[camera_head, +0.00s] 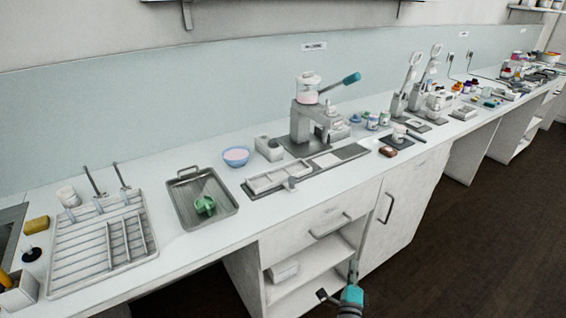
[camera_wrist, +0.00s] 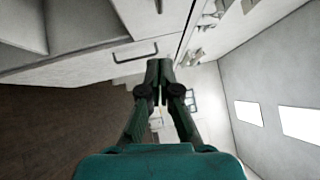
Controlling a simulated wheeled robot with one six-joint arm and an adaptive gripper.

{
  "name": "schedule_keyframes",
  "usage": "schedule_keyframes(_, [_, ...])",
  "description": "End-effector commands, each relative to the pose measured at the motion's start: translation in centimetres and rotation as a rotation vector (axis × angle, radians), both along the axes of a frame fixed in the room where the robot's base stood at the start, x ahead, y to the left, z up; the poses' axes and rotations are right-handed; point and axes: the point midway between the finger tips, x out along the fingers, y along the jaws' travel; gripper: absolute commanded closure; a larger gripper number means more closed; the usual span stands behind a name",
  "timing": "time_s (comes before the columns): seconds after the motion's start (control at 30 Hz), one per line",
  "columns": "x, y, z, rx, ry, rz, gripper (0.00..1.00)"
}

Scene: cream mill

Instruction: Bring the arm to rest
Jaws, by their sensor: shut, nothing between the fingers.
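My arm shows at the bottom of the head view as a teal and grey wrist part, low in front of the white cabinet and below the counter top. In the wrist view my gripper (camera_wrist: 159,68) points away from the camera with its two dark green fingers together at the tips. It is shut and empty. The fingers appear clear of the cabinet and touch nothing that I can see.
The white counter (camera_head: 214,243) holds a draining rack (camera_head: 60,257), a metal tray (camera_head: 232,207) with a green object (camera_head: 205,205), a blue bowl (camera_head: 236,157) and a lever machine (camera_head: 308,118). Open shelves (camera_head: 300,284) are beside my arm. Dark floor (camera_head: 470,250) is clear at right.

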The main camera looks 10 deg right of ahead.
Motion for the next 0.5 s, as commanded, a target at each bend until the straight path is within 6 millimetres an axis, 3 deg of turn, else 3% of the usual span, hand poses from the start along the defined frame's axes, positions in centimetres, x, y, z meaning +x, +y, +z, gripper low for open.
schedule_keyframes(0.17, [-2.1, 0.9, -0.8, -0.049, 0.034, 0.012, 1.0])
schedule_keyframes(0.5, [-14.1, 5.8, -2.4, -0.368, 0.219, 0.093, 1.0])
